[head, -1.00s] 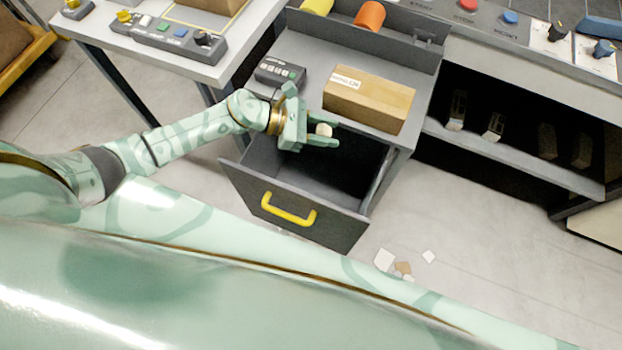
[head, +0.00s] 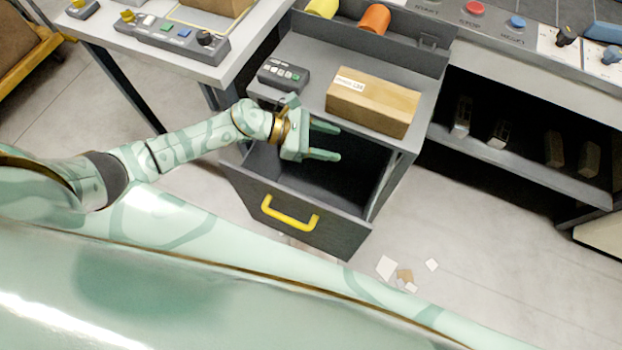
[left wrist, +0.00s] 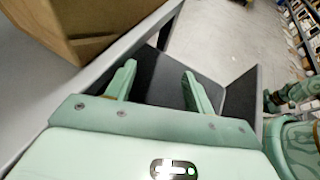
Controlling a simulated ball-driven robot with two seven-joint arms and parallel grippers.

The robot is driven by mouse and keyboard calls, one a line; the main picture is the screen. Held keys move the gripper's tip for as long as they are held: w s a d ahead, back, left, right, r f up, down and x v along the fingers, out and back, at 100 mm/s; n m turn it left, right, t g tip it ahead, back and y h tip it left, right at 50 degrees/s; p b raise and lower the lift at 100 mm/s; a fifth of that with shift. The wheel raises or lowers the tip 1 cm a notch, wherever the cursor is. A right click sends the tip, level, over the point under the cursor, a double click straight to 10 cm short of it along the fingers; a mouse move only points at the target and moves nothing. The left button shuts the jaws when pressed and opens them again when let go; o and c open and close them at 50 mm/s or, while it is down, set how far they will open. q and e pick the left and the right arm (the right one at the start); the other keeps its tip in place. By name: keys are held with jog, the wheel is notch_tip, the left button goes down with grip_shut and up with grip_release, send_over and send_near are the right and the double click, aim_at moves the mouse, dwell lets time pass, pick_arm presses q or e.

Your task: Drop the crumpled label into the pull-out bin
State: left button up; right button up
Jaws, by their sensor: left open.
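The pull-out bin (head: 257,211) is a dark grey drawer with a yellow handle, pulled out below the grey bench. Its dark inside also shows in the left wrist view (left wrist: 208,88). My left gripper (head: 338,142) is above the bin's opening, fingers apart with nothing between them. In the left wrist view my left gripper (left wrist: 159,72) also shows empty, with the bin beyond the fingers. The crumpled label does not show in any view now. Part of the bin's inside is hidden by the gripper and the front panel. My right gripper does not show.
A cardboard box (head: 372,102) and a grey button box (head: 284,75) sit on the bench above the bin. Paper scraps (head: 387,267) lie on the floor to the right of the bin. A control panel (head: 170,38) is on the left table.

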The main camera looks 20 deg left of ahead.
pick_arm(q)
jog(key=v, duration=1.6)
jog(key=shift+p, duration=0.35)
jog(key=shift+a+r, duration=0.1)
jog(key=shift+a, duration=0.05)
